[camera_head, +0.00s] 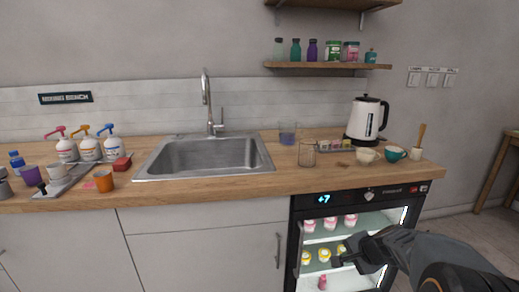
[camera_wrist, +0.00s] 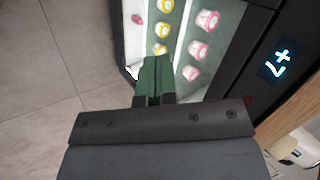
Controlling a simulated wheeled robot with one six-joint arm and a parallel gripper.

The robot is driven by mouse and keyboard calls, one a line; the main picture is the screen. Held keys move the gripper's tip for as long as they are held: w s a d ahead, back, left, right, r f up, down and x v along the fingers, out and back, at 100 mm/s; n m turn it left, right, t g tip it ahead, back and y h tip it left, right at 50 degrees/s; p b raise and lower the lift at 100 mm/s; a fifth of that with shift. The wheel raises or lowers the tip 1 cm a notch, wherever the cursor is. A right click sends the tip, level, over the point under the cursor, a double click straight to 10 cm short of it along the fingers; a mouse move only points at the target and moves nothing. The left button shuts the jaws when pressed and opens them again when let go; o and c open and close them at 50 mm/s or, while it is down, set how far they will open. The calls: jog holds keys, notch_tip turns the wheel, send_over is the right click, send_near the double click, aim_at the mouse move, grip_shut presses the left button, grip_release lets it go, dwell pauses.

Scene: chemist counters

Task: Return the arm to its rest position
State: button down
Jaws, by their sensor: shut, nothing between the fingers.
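My gripper (camera_head: 340,262) is at the lower right of the head view, in front of the lit fridge (camera_head: 297,240) under the counter. In the wrist view my gripper (camera_wrist: 154,76) shows its two green fingers together, with nothing between them. My dark arm reaches in from the lower right corner. Behind the fingers are the fridge shelves with pink-labelled jars (camera_head: 330,223) and yellow-labelled jars (camera_head: 323,255). I cannot tell whether the fingers are inside the fridge opening or just in front of it.
The wooden counter (camera_head: 225,187) holds a sink (camera_head: 205,157), a kettle (camera_head: 367,118), a glass beaker (camera_head: 307,155), cups (camera_head: 396,153) and pump bottles (camera_head: 88,147). The fridge display (camera_head: 323,199) reads +7. A wooden table (camera_head: 512,137) stands at the far right, with bare floor before it.

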jog(key=s+a+r+n+g+h+p, duration=0.1)
jog(key=s+a+r+n+p, duration=0.2)
jog(key=r+p, duration=0.4)
jog(key=s+a+r+n+g+h+p, duration=0.1)
jog(key=s+a+r+n+p, duration=0.3)
jog(key=s+r+p, duration=0.3)
jog(key=s+a+r+n+g+p, duration=0.1)
jog(key=s+a+r+n+p, duration=0.3)
jog(key=r+p, duration=0.3)
notch_tip(320, 180, up, 5)
jog(key=shift+s+r+n+h, duration=0.1)
jog(key=shift+s+n+h, duration=0.3)
jog(key=shift+s+n, duration=0.45)
